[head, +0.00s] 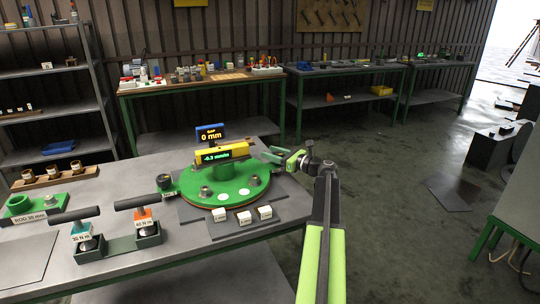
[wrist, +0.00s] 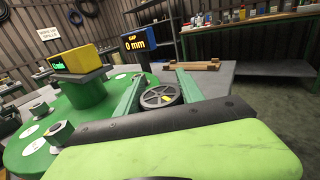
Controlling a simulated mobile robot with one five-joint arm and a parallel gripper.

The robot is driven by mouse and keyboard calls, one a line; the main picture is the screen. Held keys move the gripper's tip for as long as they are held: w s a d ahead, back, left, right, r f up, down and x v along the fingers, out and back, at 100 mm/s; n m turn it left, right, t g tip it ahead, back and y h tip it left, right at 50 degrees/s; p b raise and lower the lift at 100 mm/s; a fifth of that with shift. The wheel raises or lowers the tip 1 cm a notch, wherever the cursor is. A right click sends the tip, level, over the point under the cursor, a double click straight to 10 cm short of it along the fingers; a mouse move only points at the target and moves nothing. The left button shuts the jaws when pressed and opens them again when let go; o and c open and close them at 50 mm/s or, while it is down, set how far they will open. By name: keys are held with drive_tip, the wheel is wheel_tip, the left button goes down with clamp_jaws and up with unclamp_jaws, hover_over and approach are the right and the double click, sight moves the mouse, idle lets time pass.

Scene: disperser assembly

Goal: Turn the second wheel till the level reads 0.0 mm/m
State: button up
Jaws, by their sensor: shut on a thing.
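The yellow level (head: 221,153) sits on the hub of the green round plate (head: 222,191), and its display appears to read -0.3 mm/m. A dark spoked handwheel with a yellow mark (wrist: 161,96) is at the plate's edge in the wrist view. My gripper (head: 272,155) reaches the right rim of the plate, with one green finger on each side of this wheel, shut on it. The wheel is mostly hidden by the fingers in the head view. Another black wheel (head: 164,182) is at the plate's left edge.
A blue GAP display (head: 211,133) reading 0 mm stands behind the level. Several white blocks (head: 246,218) lie in front of the plate. Torque tools with black handles (head: 138,202) stand at the left in a dark green holder. The floor right of the bench is clear.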

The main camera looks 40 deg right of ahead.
drive_tip(key=m+h, duration=0.3)
drive_tip(key=h, duration=0.2)
drive_tip(key=m+h, duration=0.2)
drive_tip(key=h, duration=0.1)
drive_tip(key=shift+d+m, duration=0.3)
drive_tip(key=shift+d, duration=0.05)
drive_tip(key=m+g+h, duration=0.1)
drive_tip(key=h, duration=0.1)
drive_tip(key=m+g+h, duration=0.2)
drive_tip(key=h, duration=0.1)
drive_tip(key=d+m+g+h, duration=0.1)
drive_tip(key=m+h, duration=0.1)
drive_tip(key=shift+s+d+h, duration=0.1)
drive_tip(key=shift+s+h, duration=0.15)
drive_tip(key=shift+h, duration=0.05)
drive_tip(key=shift+m+g+h, duration=0.3)
drive_tip(key=shift+g, duration=0.1)
drive_tip(key=o, duration=1.4)
drive_tip(key=shift+d, duration=0.1)
drive_tip(key=shift+s, duration=0.1)
